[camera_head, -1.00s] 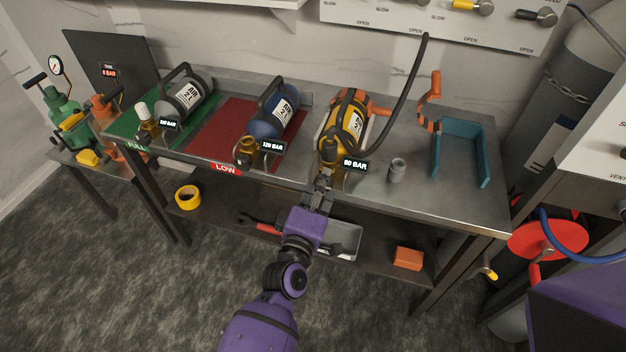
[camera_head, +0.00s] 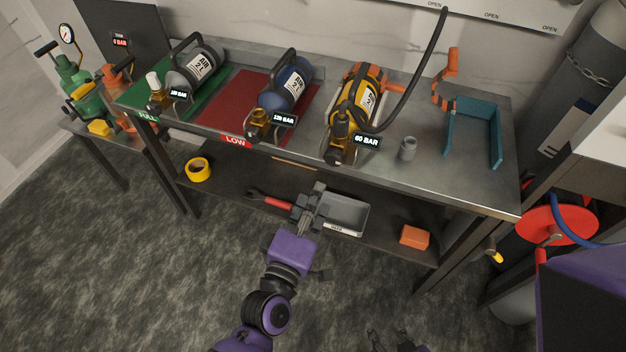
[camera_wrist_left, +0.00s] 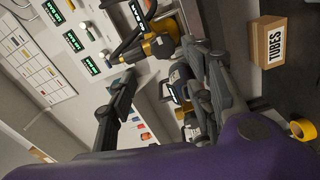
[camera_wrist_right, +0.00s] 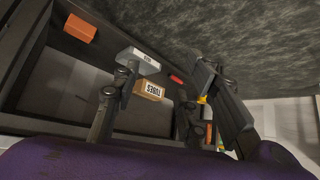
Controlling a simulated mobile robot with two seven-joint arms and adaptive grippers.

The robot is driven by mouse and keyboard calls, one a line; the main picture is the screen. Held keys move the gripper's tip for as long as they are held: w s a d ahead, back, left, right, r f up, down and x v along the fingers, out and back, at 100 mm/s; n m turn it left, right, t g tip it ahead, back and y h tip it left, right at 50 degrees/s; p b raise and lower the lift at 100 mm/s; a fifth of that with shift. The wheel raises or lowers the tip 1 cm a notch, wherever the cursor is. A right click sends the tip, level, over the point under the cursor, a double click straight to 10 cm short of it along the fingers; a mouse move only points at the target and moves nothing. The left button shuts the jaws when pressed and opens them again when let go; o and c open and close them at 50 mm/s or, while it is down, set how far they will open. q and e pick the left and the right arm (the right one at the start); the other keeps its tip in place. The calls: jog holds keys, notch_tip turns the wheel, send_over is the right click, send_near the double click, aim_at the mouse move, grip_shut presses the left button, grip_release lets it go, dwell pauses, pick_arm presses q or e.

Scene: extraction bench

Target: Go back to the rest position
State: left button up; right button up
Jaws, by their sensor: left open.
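The yellow cylinder (camera_head: 362,100), marked 60 BAR, lies on the bench top, clear of both grippers.
The bench (camera_head: 440,185) carries a blue cylinder (camera_head: 288,88), a grey cylinder (camera_head: 196,68) and a teal holder (camera_head: 475,108). A black hose (camera_head: 430,55) hangs over the yellow cylinder. The lower shelf holds a grey bin (camera_head: 350,213) and an orange block (camera_head: 414,237). The floor in front is clear.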

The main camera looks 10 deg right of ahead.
dwell(0.6)
pick_arm(q)
jog(key=s+a+f+m+g+y+p, duration=0.25)
jog(key=s+a+f+m, duration=0.3)
jog(key=a, duration=0.35)
jog(key=s+a+f+m+g+y+p, duration=0.1)
jog(key=s+a+f+m+y, duration=0.3)
jog(key=a+f, duration=0.3)
jog(key=s+a+f+g+y+p, duration=0.1)
jog(key=s+a+f+g+y, duration=0.2)
jog(key=s+a, duration=1)
jog(key=s, duration=0.2)
jog(key=shift+s+a+f+p, duration=0.15)
jog(key=shift+s+a+p, duration=0.15)
jog(key=shift+s+p, duration=0.1)
pick_arm(e)
jog(key=r, duration=0.1)
jog(key=w+r, duration=0.1)
jog(key=r, duration=0.1)
jog(key=a+r, duration=0.1)
jog(key=r, duration=0.1)
jog(key=shift+w, duration=0.3)
jog(key=shift+w+a+r+t, duration=0.1)
jog(key=shift+w+t, duration=0.1)
jog(key=shift+t, duration=0.1)
jog(key=shift+w+a+r, duration=0.1)
jog(key=shift+w+r, duration=0.1)
jog(key=shift+w, duration=0.2)
